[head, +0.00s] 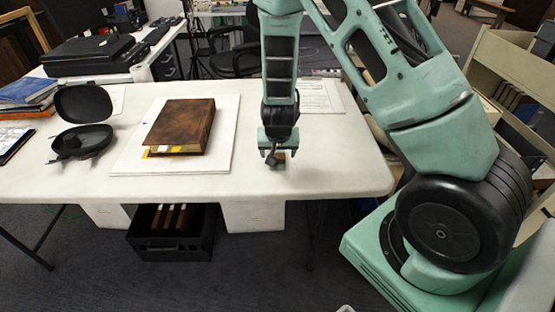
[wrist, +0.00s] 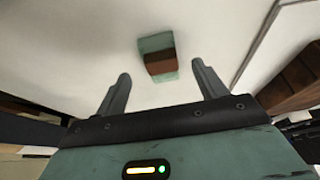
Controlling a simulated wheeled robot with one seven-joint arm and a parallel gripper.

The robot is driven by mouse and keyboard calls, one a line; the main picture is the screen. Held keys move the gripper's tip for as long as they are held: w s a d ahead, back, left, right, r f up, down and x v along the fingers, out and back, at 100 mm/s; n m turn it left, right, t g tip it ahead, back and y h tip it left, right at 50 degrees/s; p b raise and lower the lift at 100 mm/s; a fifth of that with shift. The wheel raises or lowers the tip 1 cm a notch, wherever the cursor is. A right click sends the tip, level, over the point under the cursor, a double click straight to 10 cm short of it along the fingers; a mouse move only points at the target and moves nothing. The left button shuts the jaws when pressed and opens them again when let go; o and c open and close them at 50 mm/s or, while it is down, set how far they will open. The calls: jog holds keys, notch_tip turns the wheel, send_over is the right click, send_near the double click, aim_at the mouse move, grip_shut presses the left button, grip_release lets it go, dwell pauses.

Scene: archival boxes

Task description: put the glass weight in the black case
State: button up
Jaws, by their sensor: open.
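The glass weight (wrist: 157,44) shows in the wrist view as a pale green block with a brown band, on the white tabletop. In the head view only a small part of it (head: 281,158) shows, under my gripper. My gripper (head: 274,156) points down over it near the table's front edge.
A brown book (head: 182,124) lies on a white board (head: 128,158) between the case and my gripper. Blue books (head: 28,91) and a tablet (head: 12,144) are at the far left. Papers (head: 318,96) lie behind my gripper. The tabletop right of my gripper is clear.

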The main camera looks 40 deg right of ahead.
aim_at(278, 160)
jog(key=x, duration=0.4)
jog(key=c, duration=1.3)
